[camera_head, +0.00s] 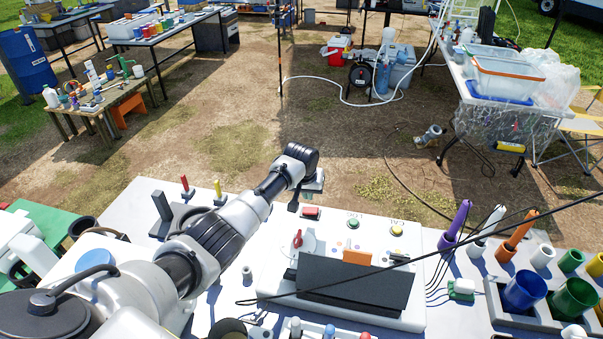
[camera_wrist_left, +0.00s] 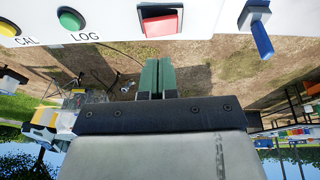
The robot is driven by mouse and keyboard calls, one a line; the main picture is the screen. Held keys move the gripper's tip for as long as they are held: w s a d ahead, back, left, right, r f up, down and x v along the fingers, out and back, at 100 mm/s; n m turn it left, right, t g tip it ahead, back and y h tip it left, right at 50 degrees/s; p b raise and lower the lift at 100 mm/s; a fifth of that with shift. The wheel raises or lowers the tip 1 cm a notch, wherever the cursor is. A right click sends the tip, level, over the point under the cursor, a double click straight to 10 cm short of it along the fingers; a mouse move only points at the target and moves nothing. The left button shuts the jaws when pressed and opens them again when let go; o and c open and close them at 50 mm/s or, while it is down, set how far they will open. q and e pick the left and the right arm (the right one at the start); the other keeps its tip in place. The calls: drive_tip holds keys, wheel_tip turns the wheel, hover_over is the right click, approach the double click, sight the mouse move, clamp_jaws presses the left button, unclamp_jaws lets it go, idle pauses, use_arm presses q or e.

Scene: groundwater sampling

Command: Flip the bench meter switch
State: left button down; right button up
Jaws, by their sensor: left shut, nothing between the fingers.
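The bench meter (camera_head: 343,258) is a white sloped panel on the white table, with a green LOG button (camera_head: 353,223), a yellow CAL button (camera_head: 397,230) and a red rocker switch (camera_head: 311,212) along its far edge. In the left wrist view, which is upside down, the red switch (camera_wrist_left: 160,20) sits in a dark frame near the top. My left gripper (camera_head: 293,206) is just left of the red switch in the head view. Its green fingers (camera_wrist_left: 157,78) are shut and empty, apart from the switch in the wrist view. My right gripper is not in view.
A black panel (camera_head: 355,283) stands in front of the meter controls, with a red-handled knob (camera_head: 297,240) beside it. Black cables cross the right side. Purple, white and orange probes (camera_head: 456,222) stand to the right. A blue lever (camera_wrist_left: 260,35) shows beside the switch in the wrist view.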

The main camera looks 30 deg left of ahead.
use_arm(q)
drive_tip(key=a+b+v, duration=0.1)
drive_tip(key=v, duration=0.6)
drive_tip(key=shift+s+a, duration=0.2)
drive_tip(key=shift+s, duration=0.05)
